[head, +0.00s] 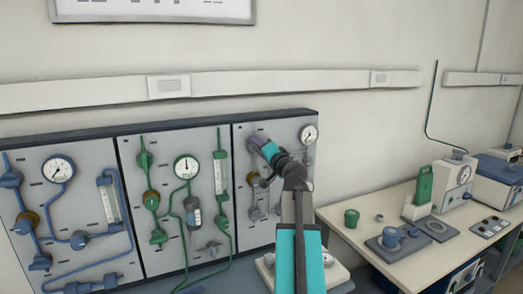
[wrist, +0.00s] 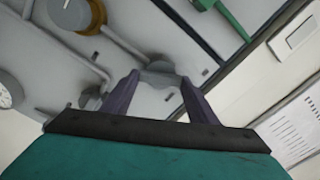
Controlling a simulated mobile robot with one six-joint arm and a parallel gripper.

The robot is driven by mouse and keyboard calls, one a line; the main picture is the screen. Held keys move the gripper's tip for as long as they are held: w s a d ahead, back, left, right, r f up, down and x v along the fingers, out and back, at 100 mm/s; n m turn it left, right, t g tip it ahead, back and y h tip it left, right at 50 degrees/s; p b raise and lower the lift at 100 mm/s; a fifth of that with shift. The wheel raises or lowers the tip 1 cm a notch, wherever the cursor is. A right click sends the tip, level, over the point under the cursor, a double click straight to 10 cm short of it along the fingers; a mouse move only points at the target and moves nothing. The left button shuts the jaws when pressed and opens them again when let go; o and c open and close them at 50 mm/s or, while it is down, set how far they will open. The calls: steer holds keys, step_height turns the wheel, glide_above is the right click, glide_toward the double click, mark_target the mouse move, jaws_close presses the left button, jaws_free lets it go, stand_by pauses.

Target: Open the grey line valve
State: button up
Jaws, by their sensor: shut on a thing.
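The grey line runs on the right-hand panel (head: 241,128), and my arm covers much of it in the head view. My gripper (head: 257,141) reaches to the upper left of that panel. In the wrist view, my gripper (wrist: 161,84) has its two dark fingers on either side of a grey valve handle (wrist: 160,71) and is shut on it. The handle's lower part is hidden between the fingers. In the head view the fingers and arm hide this valve, so its exact turn cannot be told.
A green-line panel (head: 150,262) and a blue-line panel (head: 88,169) stand to the left. A round gauge (head: 309,134) is close right of my gripper. A bench (head: 366,222) with instruments is at right.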

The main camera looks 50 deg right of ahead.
steer(key=m+p, duration=0.1)
steer(key=m, duration=0.5)
steer(key=shift+f, duration=0.1)
stand_by(0.4)
steer(key=o, duration=1)
steer(key=shift+d, duration=0.1)
steer(key=shift+o, duration=0.2)
steer(key=shift+s, duration=0.2)
steer(key=b+v, duration=0.4)
steer(key=v, duration=0.7)
steer(key=shift+s+f+b, duration=0.15)
steer(key=shift+f+b, duration=0.05)
steer(key=shift+b, duration=0.1)
